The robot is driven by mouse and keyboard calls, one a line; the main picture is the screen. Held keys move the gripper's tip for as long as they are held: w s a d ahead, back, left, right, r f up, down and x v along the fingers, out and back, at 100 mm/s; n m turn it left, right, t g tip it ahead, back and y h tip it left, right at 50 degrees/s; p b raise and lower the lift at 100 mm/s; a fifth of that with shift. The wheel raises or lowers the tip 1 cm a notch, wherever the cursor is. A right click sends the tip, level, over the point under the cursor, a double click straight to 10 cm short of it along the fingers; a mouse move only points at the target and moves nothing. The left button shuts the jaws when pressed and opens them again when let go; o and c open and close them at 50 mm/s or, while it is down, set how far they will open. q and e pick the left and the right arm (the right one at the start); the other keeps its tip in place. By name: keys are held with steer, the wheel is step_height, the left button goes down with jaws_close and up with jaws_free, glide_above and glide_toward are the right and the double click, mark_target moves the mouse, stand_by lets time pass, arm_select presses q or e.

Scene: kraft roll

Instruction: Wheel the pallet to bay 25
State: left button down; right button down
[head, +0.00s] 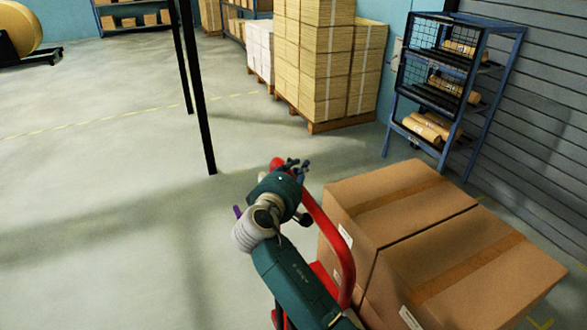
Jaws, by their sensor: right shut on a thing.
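My right gripper (292,172) is shut on the red handle (335,235) of a pallet truck, near the handle's upper end. The fingers partly cover that end of the handle. Large brown taped cartons (455,270) stand just right of the handle, close against it. The pallet under them is mostly hidden by the cartons and the frame's lower edge. No bay number can be read. My left gripper is not in view.
A blue rack (455,85) with brown rolls stands by the grey slatted wall at right. Stacked cartons (325,60) on a pallet stand at the back. A black post (197,90) rises left of centre. A large roll (18,30) sits far left. Open floor (100,200) lies left.

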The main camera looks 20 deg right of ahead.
steer(key=shift+d+r, duration=0.25)
steer(key=shift+d, duration=0.3)
steer(key=shift+d+r, duration=0.25)
steer(key=shift+d, duration=0.3)
steer(key=c, duration=1.5)
jaws_free()
steer(key=shift+d+f+m, duration=0.1)
steer(key=shift+d+m, duration=0.2)
steer(key=shift+o, duration=1.4)
steer(key=shift+d, duration=0.15)
steer(key=v, duration=0.7)
steer(key=shift+s+f, duration=0.15)
steer(key=shift+s, duration=0.1)
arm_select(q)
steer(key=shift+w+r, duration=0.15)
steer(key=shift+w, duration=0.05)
arm_select(e)
steer(key=shift+w, duration=0.1)
